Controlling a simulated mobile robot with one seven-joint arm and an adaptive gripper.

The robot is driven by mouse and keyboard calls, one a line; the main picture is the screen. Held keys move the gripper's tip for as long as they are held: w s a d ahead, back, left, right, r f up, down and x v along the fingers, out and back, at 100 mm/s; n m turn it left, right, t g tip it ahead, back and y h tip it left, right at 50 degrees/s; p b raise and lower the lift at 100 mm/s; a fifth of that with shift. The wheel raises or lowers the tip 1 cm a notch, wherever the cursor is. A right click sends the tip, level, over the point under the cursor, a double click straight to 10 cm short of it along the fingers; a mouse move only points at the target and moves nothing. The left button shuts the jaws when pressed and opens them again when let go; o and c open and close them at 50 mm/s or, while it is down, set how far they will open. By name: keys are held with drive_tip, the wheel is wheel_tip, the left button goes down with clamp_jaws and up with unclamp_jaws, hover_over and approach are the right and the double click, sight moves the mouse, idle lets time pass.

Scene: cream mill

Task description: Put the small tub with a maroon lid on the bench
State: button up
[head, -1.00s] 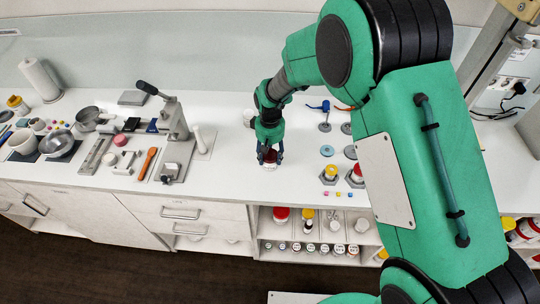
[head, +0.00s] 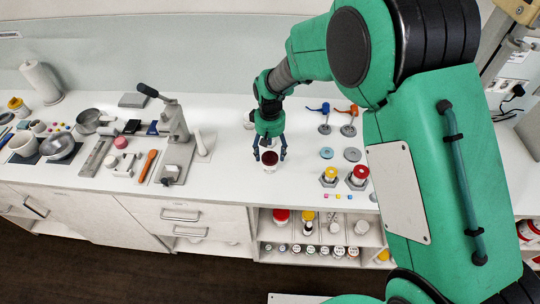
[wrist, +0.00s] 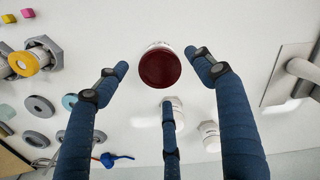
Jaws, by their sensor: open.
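The small tub with a maroon lid (head: 270,159) stands upright on the white bench top (head: 235,185), near its front edge. In the wrist view the maroon lid (wrist: 160,67) faces the camera, with a little of the white tub body showing beyond it. My gripper (head: 270,150) is just above and around the tub, pointing down. Its blue fingers (wrist: 158,75) are spread open on either side of the lid, with visible gaps, and do not appear to hold it.
A press with a black handle (head: 175,125) stands to the left. Hex-based pieces with yellow (head: 329,174) and red (head: 360,173) tops stand to the right. White containers (wrist: 208,131) stand behind the tub.

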sight(271, 157)
wheel_tip(271, 157, up, 8)
drive_tip(key=shift+f+p, duration=0.15)
drive_tip(key=shift+p, duration=0.15)
idle(0.8)
drive_tip(key=s+d+r+m+t, duration=0.1)
drive_tip(key=s+d+r+m, duration=0.1)
drive_tip(key=s+d+r, duration=0.55)
drive_tip(key=s+d+r+m+t, duration=0.15)
drive_tip(key=s+d+r, duration=0.25)
drive_tip(key=d+r, duration=0.65)
drive_tip(key=s+d+r+m+t, duration=0.1)
drive_tip(key=s+d+r, duration=0.1)
drive_tip(key=s, duration=0.4)
drive_tip(key=s+d+r+m+t, duration=0.1)
drive_tip(key=s+d+r, duration=0.2)
drive_tip(key=s, duration=0.4)
drive_tip(key=s+d+r+m+t, duration=0.1)
drive_tip(key=s+d+r, duration=0.1)
drive_tip(key=s, duration=0.5)
drive_tip(key=shift+d+r, duration=0.25)
drive_tip(key=shift+d, duration=0.25)
